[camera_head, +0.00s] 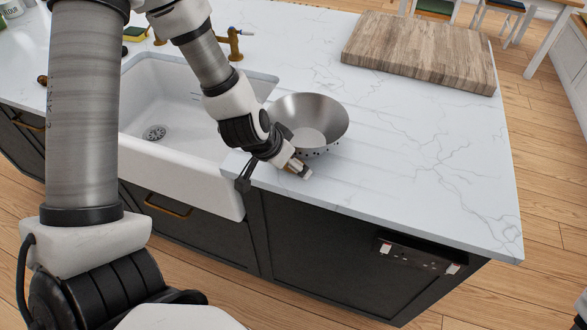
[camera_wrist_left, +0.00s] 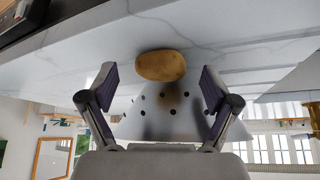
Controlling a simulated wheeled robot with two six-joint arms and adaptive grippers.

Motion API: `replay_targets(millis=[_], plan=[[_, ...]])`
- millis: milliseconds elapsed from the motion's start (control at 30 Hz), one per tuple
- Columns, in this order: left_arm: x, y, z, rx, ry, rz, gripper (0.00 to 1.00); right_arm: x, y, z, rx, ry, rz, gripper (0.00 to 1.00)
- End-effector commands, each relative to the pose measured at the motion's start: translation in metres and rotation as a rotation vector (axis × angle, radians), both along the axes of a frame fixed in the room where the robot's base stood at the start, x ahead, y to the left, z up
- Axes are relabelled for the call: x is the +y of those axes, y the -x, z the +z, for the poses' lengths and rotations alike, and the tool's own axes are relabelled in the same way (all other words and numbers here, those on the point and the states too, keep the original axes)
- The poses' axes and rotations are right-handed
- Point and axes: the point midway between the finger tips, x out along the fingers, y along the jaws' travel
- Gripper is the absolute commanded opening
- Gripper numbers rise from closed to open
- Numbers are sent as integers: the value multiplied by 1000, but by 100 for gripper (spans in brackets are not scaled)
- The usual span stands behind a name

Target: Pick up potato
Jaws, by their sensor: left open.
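The potato (camera_wrist_left: 161,65) is a brown oval on the white marble worktop in the left wrist view, which looks upside down. It lies beside the perforated metal colander (camera_wrist_left: 172,112). My left gripper (camera_wrist_left: 159,78) is open, with one finger to each side of the potato in the picture; I cannot see it touching the potato. In the head view my left arm reaches down to the worktop just in front of the colander (camera_head: 309,120). My right gripper is not in view.
A white sink (camera_head: 175,110) with a brass tap (camera_head: 233,42) is left of the colander. A wooden board (camera_head: 420,50) lies at the back right. The worktop (camera_head: 430,160) right of the colander is clear. Its front edge is close to my left gripper.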

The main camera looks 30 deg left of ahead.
Motion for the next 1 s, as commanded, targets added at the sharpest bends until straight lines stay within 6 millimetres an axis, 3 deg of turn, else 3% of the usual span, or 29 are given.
replay_targets(millis=[33,267,433,567,600,1000], plan=[[0,-3,-8,2,-3,-2,88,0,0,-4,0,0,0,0],[-1,-5,-8,0,1,0,88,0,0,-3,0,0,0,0],[-1,-5,-8,0,1,0,31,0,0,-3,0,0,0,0],[-1,-5,-8,0,1,0,30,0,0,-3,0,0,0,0],[-1,-5,-9,0,1,0,25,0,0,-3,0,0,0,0],[-1,-9,-2,1,1,2,25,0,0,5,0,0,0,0]])
